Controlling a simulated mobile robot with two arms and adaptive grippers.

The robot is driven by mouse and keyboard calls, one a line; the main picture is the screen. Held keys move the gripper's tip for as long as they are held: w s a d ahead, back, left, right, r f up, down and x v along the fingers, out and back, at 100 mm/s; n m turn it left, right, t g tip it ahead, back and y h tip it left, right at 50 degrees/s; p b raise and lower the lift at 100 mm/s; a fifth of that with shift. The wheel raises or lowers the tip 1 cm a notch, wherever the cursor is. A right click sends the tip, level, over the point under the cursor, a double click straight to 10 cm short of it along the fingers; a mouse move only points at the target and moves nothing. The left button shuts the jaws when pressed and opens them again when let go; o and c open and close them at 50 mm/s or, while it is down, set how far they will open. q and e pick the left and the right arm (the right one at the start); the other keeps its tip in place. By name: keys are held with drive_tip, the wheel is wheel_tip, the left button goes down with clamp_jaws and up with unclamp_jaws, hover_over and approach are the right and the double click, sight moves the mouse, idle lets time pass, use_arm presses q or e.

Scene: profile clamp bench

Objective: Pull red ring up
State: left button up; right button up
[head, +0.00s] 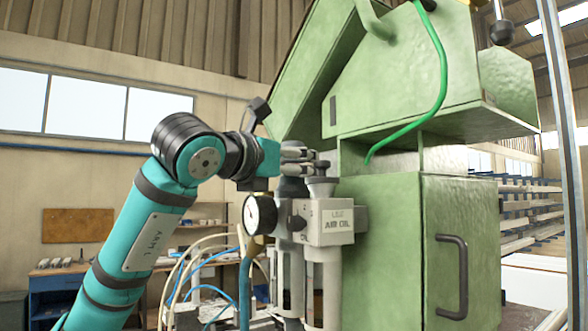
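No red ring can be made out in the head view. My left gripper (318,161) is at the top of a grey air-oil unit (331,223), beside the green machine. Its fingers point right and sit at or just above the unit's round top caps. The fingers hide what lies between them, so I cannot tell whether they are open, shut or holding anything. My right gripper is not in view.
A round pressure gauge (260,214) sits at the unit's left, with hoses below. The green machine (392,245) with a black door handle (455,277) stands close on the right. A green hose (440,75) hangs above. A workbench (75,272) stands behind at left.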

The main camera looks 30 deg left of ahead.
use_arm(q)
drive_tip(key=shift+o, duration=1.1)
drive_tip(key=shift+s+r, duration=0.1)
drive_tip(key=shift+s, duration=0.25)
drive_tip(key=s, duration=1.1)
drive_tip(key=shift+s, duration=0.4)
